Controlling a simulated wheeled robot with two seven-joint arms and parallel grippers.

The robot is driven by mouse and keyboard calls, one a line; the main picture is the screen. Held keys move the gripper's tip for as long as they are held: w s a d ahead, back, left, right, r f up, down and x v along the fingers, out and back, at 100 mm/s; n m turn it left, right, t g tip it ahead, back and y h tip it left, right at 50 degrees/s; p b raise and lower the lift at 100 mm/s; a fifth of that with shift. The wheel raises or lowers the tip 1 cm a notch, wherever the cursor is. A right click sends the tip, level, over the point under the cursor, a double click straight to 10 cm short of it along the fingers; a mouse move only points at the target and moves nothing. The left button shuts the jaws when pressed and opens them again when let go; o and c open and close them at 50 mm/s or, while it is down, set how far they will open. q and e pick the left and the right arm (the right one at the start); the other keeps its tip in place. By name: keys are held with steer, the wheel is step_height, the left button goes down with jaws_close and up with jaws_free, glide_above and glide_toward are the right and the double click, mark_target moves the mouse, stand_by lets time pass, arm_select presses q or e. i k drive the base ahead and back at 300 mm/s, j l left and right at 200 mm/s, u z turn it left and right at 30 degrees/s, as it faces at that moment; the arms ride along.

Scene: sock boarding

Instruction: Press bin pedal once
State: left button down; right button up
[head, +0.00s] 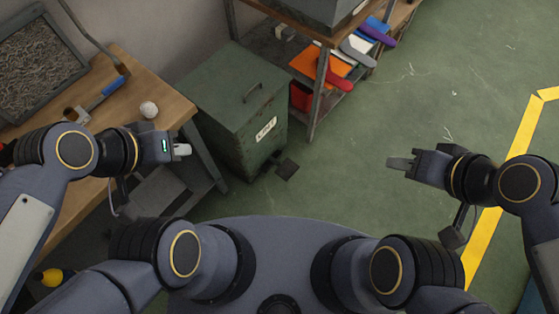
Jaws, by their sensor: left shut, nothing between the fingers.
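A green metal bin (221,122) stands on the floor between the wooden workbench and a shelf unit. A dark pedal (287,169) sticks out low at the bin's front right, near the floor. My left gripper (185,150) is shut and empty, left of the bin and above the bench's edge in the picture. My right gripper (398,163) is over open floor, well to the right of the pedal. Whether its fingers are apart is hard to see.
The wooden workbench (177,108) at the left holds a white ball (149,109) and a blue-handled tool (103,92). Green floor (350,190) right of the pedal is clear, up to a yellow line (521,135).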

mark_target(285, 170)
steer(key=l+u, duration=0.2)
steer(key=l, duration=1.25)
